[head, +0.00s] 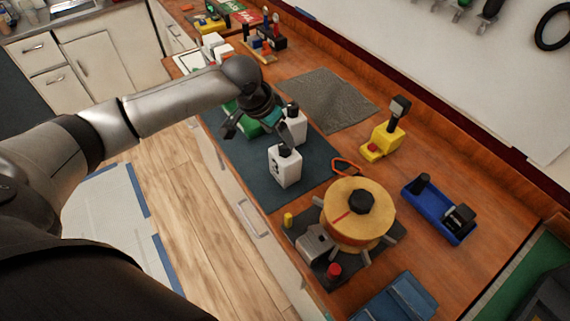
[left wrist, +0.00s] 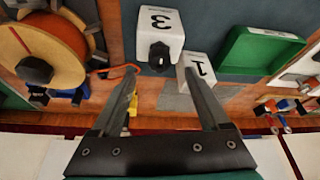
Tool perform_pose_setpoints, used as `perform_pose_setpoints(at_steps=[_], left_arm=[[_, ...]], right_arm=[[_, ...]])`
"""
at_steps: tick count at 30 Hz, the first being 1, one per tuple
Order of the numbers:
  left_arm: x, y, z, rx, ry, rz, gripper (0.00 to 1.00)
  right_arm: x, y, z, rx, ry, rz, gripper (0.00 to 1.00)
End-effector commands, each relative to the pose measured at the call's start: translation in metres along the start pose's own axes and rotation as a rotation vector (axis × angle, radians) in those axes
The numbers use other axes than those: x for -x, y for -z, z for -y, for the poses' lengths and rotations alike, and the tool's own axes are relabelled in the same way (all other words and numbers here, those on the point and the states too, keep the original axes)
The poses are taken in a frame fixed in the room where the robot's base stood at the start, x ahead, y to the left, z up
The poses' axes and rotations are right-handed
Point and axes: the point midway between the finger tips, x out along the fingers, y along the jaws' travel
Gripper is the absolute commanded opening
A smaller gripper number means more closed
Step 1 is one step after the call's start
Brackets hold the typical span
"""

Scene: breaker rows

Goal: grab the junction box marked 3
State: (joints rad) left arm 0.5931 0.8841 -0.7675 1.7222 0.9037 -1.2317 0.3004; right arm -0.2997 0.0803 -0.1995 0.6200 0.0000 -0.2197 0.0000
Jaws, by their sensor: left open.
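The junction box marked 3 (head: 285,168) is white with a black knob on top and stands on the dark blue mat (head: 258,185). It also shows upside down at the top of the left wrist view (left wrist: 160,24). A second white box, marked 1 (left wrist: 198,66), stands just behind it and is partly hidden by my gripper in the head view (head: 296,128). My left gripper (head: 259,133) is open and empty, above the mat near the two boxes. In the left wrist view its fingers (left wrist: 160,76) are spread, with the box marked 3 beyond their tips. My right gripper is not in view.
A green tray (left wrist: 258,50) lies beside the boxes. A yellow reel (head: 345,222) stands to the right of the mat, with an orange carabiner-like loop (head: 346,166) nearby. A grey cloth (head: 325,98) lies behind. A yellow tool (head: 385,138) and a blue tool (head: 438,212) stand further right.

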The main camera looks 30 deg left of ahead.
Motion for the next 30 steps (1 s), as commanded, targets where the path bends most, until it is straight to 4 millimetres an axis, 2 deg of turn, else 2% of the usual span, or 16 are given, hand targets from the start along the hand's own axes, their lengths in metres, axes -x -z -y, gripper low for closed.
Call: perform_pose_setpoints(at_steps=[5, 15, 25, 30], left_arm=[[-0.010, 0.000, -0.001, 0.000, -0.001, 0.000, 0.79], [-0.051, -0.004, -0.001, 0.000, 0.000, -0.001, 0.79], [-0.056, -0.004, 0.000, -0.002, 0.002, -0.001, 0.79], [-0.056, -0.004, 0.000, -0.002, 0.001, -0.001, 0.61]], right_arm=[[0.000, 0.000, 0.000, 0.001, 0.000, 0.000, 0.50], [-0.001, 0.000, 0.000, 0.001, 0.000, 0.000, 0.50], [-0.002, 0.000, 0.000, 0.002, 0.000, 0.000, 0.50], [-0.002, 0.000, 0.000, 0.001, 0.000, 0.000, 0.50]])
